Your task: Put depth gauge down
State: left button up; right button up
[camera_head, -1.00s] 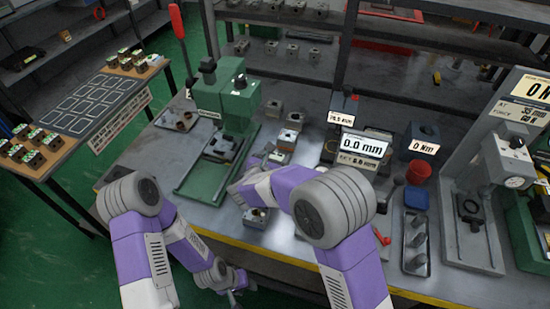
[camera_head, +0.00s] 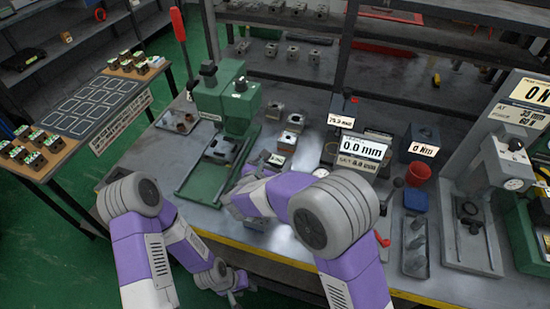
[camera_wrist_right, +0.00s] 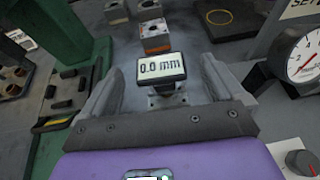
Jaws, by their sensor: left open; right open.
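The depth gauge (camera_wrist_right: 162,68), with a small screen reading 0.0 mm, shows in the right wrist view between the fingers of my right gripper (camera_wrist_right: 160,80). The fingers stand apart on both sides of it, with a gap to the screen. Its lower part is partly hidden by the screen. In the head view my right gripper (camera_head: 256,172) is low over the bench, partly hidden by its own arm. My left gripper (camera_head: 236,286) is open and empty, low in front of the bench edge.
A green press (camera_head: 230,105) stands left of my right gripper. Metal blocks (camera_head: 287,141) sit just beyond it. A display stand (camera_head: 362,147), a red cup (camera_head: 418,173) and a grey tray (camera_head: 415,247) are to the right. A round dial (camera_wrist_right: 305,55) is close on the right in the wrist view.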

jog(key=p+v, duration=0.1)
jog(key=v, duration=0.7)
jog(key=shift+s, duration=0.25)
jog(key=shift+a+r, duration=0.15)
